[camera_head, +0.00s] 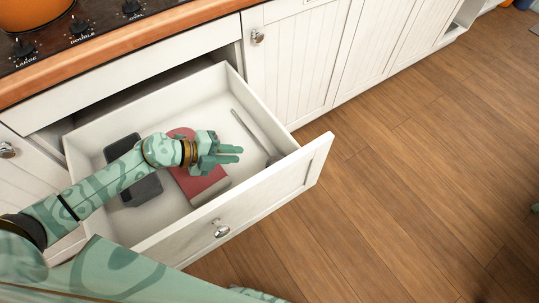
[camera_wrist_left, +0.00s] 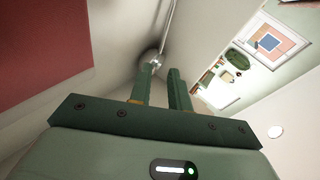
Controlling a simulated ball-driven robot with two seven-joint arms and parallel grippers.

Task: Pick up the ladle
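The ladle (camera_head: 249,132) lies in the open drawer (camera_head: 152,246), along its right side. Its thin grey handle runs from the back toward the front right corner. In the left wrist view the ladle (camera_wrist_left: 169,28) lies beyond the fingertips, its lower end near them and partly hidden by a finger. My left gripper (camera_head: 240,154) is over the drawer, left of the ladle and apart from it. In the left wrist view its fingers (camera_wrist_left: 161,74) have an empty gap between them. My right gripper is not in view.
A red book-like item (camera_head: 205,184) lies under my left gripper, with dark grey items (camera_head: 148,190) left of it. The drawer's front panel and walls surround these things. The stove top (camera_head: 95,25) and wooden counter edge are above left. Wooden floor (camera_head: 430,170) is clear at right.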

